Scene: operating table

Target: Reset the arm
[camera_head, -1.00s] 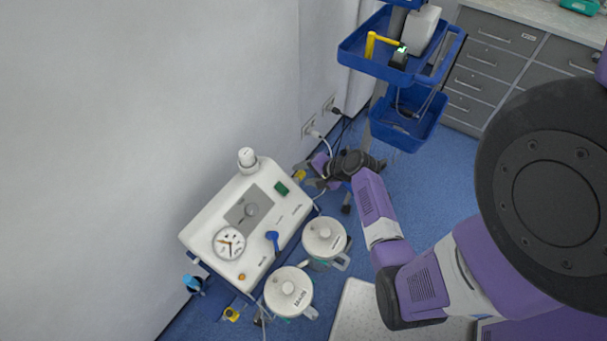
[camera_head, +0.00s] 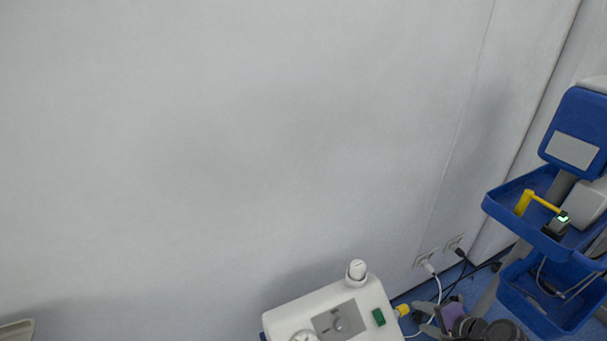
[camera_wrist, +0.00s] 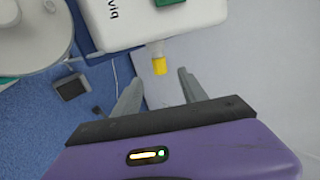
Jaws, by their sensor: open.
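My gripper (camera_wrist: 157,95) is open in the wrist view, its two grey fingers spread apart with nothing held between them. A yellow connector (camera_wrist: 159,66) on the side of the white machine shows just beyond the fingertips, apart from them as far as I can tell. In the head view part of my purple and dark arm end shows at the bottom edge, right of the white suction machine (camera_head: 322,313); the rest of the arm is out of frame.
A blue trolley (camera_head: 513,200) with trays stands at the right; a yellow-handled device (camera_head: 537,202) sits in its upper tray. Wall sockets (camera_head: 426,257) with plugged cables are behind my arm end. A bare pale wall (camera_head: 220,150) fills most of the view. A round white lid (camera_wrist: 30,32) is at the wrist view's upper left.

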